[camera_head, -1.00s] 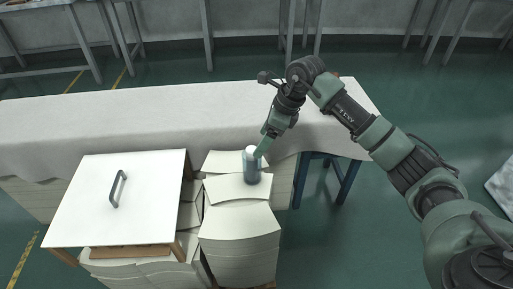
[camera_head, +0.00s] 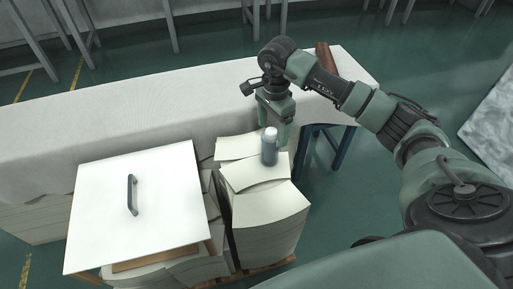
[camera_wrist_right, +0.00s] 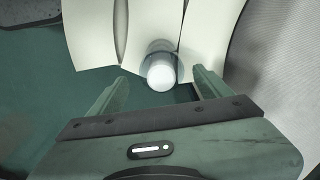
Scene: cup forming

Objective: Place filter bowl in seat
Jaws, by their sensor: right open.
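A grey, see-through cylinder with a white top (camera_head: 269,150), which I take for the filter bowl, stands upright on the stacked cream sheets. My right gripper (camera_head: 277,126) is open, pointing down just behind the cylinder in the head view. In the right wrist view the cylinder's white top (camera_wrist_right: 160,74) shows between and just beyond the two open fingertips (camera_wrist_right: 158,80). No finger clearly touches it. I cannot make out a seat for the bowl. My left gripper is not in view.
A white board with a dark handle (camera_head: 132,195) lies left of the cream sheet stacks (camera_head: 266,213). A long table with a white cloth (camera_head: 130,125) runs behind. A brown roll (camera_head: 325,56) lies at its right end. A blue-legged stand (camera_head: 342,150) is right of the stacks.

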